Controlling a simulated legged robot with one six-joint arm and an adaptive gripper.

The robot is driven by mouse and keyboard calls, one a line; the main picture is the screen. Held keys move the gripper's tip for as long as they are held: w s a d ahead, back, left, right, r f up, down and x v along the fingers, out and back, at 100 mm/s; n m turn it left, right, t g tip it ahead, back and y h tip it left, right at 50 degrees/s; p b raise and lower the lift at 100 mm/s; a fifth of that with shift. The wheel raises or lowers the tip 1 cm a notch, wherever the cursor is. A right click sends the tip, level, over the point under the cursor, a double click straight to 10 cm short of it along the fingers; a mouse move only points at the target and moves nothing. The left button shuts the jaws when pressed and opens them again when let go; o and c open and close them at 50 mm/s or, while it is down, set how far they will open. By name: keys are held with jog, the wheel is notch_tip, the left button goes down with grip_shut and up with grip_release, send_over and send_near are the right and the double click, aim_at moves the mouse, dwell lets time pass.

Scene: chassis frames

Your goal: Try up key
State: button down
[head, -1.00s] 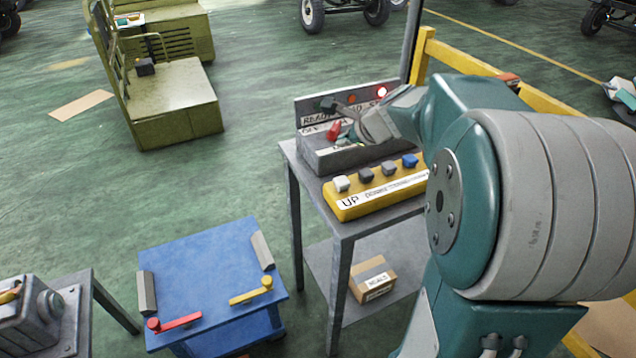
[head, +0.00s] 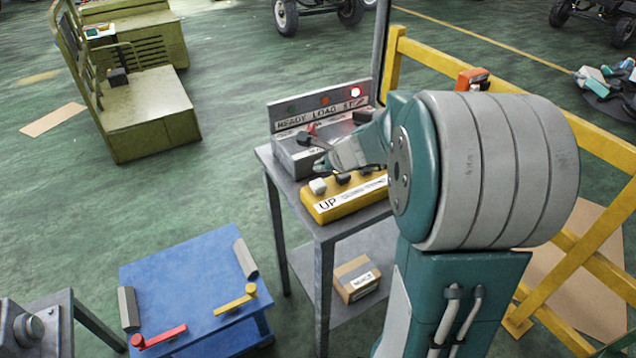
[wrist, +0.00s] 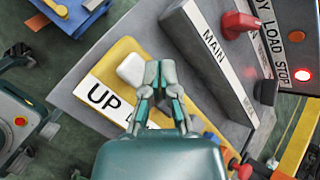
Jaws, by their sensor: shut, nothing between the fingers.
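The yellow key box (head: 350,203) has a white strip reading UP at its left end, with the rest of the lettering too small to read. The white key (head: 318,186) is at that end, beside the UP lettering; it also shows in the wrist view (wrist: 132,68). My gripper (wrist: 160,72) is shut and empty, its tips just right of the white key in the wrist view. In the head view my gripper (head: 322,166) is over the back of the key box. Whether it touches a key I cannot tell. My gripper and arm hide the other keys partly.
Behind the key box is a grey MAIN box (wrist: 208,55) with a red-handled switch (wrist: 240,22). A READY LOAD STOP panel (head: 320,110) stands behind it, its red lamp (head: 356,92) lit. A yellow rail (head: 520,110) is at right, a blue table (head: 190,275) at front left.

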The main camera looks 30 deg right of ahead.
aim_at(318, 185)
jog(key=shift+d+f, duration=0.1)
jog(key=shift+f, duration=0.95)
jog(key=shift+a, duration=0.35)
jog(key=shift+d, duration=0.2)
jog(key=shift+a, duration=0.1)
jog(key=shift+f, duration=0.2)
jog(key=shift+f, duration=0.2)
